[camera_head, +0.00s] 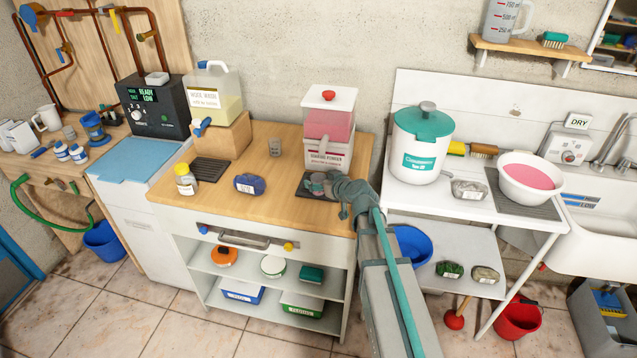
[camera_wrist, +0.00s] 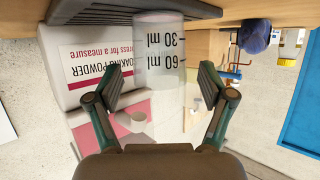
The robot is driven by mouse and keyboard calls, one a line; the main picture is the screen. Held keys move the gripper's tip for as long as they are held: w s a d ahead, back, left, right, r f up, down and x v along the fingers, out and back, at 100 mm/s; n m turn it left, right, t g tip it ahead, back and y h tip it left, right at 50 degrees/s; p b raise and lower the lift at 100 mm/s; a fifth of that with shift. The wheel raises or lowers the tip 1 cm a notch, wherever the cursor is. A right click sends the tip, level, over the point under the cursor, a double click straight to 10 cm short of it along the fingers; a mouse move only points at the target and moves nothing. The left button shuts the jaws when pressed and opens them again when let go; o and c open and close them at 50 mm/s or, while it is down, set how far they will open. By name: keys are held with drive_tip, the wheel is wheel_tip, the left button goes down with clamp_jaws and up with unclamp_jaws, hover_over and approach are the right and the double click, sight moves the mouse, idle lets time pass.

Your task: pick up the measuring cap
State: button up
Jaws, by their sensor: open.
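The measuring cap (camera_wrist: 160,58) is a clear cup marked 30 ml and 60 ml. In the wrist view, which is upside down, it stands on the dark tray (camera_wrist: 110,17) in front of the soaking powder dispenser (camera_wrist: 85,75). My gripper (camera_wrist: 163,85) is open and empty, with one finger toward each side of the cap; no contact is visible. In the head view the cap (camera_head: 317,182) shows small and grey below the dispenser (camera_head: 329,125), just left of my gripper (camera_head: 335,193), whose fingers are hard to make out.
The white canister (camera_head: 420,145) is on the counter at right. Bare wooden top lies around the blue bundle.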

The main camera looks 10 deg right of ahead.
drive_tip(key=shift+w+a+f, duration=0.25)
drive_tip(key=shift+w, duration=0.35)
drive_tip(key=c, duration=1)
drive_tip(key=shift+r, duration=0.15)
